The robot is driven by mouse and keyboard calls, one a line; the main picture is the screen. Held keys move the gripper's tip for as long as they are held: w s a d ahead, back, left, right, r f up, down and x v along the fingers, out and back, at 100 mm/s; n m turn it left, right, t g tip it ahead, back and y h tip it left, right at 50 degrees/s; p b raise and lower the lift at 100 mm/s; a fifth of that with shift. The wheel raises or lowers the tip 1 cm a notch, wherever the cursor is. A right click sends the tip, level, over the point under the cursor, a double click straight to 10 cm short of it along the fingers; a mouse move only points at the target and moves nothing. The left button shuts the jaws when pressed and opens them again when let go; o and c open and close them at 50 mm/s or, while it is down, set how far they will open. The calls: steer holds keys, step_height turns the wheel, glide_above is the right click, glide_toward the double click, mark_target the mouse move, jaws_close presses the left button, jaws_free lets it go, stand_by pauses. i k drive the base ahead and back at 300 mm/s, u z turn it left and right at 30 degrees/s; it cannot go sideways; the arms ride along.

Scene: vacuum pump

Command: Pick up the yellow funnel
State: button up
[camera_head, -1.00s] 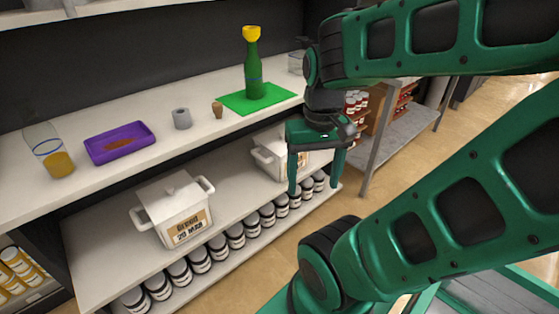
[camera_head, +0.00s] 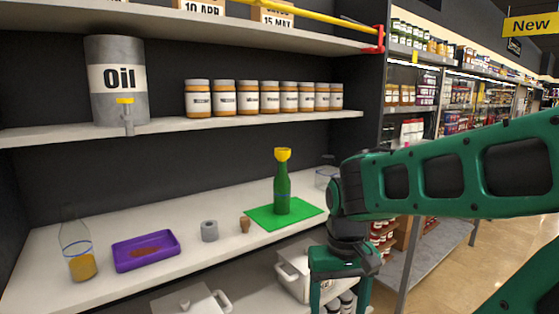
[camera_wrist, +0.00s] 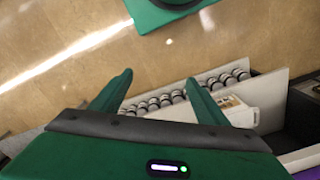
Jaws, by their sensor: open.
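The yellow funnel (camera_head: 283,154) sits on top of the green bottle (camera_head: 282,188) in the head view. The bottle stands upright on a green mat (camera_head: 258,217) on the white shelf. My gripper (camera_head: 338,308) is to the right of the bottle and lower in the picture, in front of the shelf edge, with its fingers pointing down. It is open and empty. In the wrist view my two fingers (camera_wrist: 158,84) are spread apart with nothing between them. The funnel does not show in the wrist view.
On the same shelf stand a brown cork-like piece (camera_head: 245,225), a grey ring (camera_head: 209,231), a purple tray (camera_head: 146,251) and a glass container with amber liquid (camera_head: 82,262). A clear jar (camera_head: 325,176) is behind my arm. An upper shelf (camera_head: 180,124) overhangs.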

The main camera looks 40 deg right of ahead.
mark_target(282, 155)
steer(key=u, duration=1.1)
steer(key=k, duration=1.2)
steer(key=z, duration=0.75)
steer(key=i, duration=1.3)
steer(key=u, duration=0.05)
